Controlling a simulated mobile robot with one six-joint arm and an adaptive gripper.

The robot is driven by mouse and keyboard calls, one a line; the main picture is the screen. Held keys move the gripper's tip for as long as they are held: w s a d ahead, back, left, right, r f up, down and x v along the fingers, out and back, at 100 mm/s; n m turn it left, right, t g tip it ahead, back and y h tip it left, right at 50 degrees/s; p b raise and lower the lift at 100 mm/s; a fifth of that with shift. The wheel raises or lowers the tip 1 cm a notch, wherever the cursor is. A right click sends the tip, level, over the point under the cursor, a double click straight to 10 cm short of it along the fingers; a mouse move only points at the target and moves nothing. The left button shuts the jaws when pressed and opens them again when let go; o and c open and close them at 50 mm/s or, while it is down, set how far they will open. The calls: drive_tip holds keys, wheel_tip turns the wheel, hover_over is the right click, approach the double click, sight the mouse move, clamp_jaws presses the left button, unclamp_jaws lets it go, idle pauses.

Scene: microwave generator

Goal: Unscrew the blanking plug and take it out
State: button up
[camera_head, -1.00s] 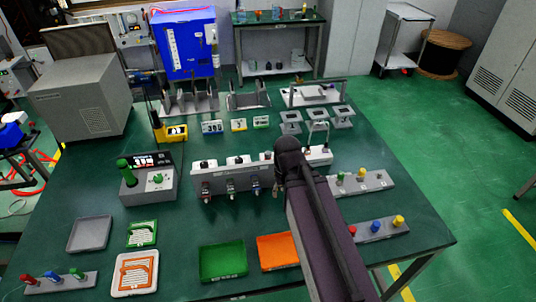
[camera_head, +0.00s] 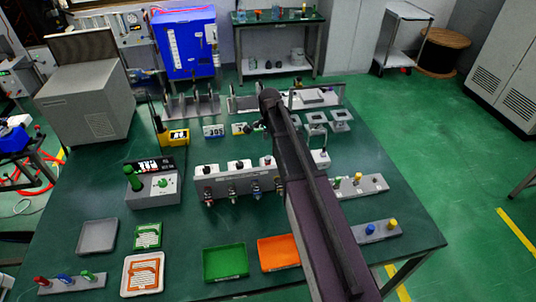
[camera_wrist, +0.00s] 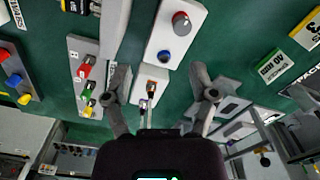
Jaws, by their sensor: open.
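In the wrist view my gripper (camera_wrist: 161,86) is open, with its two fingers apart and nothing held between them. Beyond the fingers is a pale block (camera_wrist: 158,72) with a grey, red-topped knob (camera_wrist: 181,20), a blue round fitting (camera_wrist: 163,56) and a small orange-and-black fitting (camera_wrist: 151,87). I cannot tell which fitting is the blanking plug. In the head view a long pale module (camera_head: 233,184) with dark knobs on top and several front connectors stands mid-table.
A peg rack (camera_head: 377,231) and a fitting rack (camera_head: 362,186) stand right of my arm. Green (camera_head: 225,278) and orange (camera_head: 279,267) trays lie at the front.

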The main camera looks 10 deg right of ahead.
sight(268, 157)
drive_tip(key=w+m, duration=0.1)
drive_tip(key=w, duration=0.1)
drive_tip(key=w+r+m, duration=0.1)
drive_tip(key=shift+w+p, duration=0.3)
drive_tip(key=shift+w, duration=0.1)
drive_tip(key=shift+f, duration=0.1)
wheel_tip(268, 157, down, 14)
drive_tip(key=b, duration=1.3)
drive_tip(key=shift+r+b, duration=0.25)
drive_tip(key=shift+b, duration=0.15)
clamp_jaws()
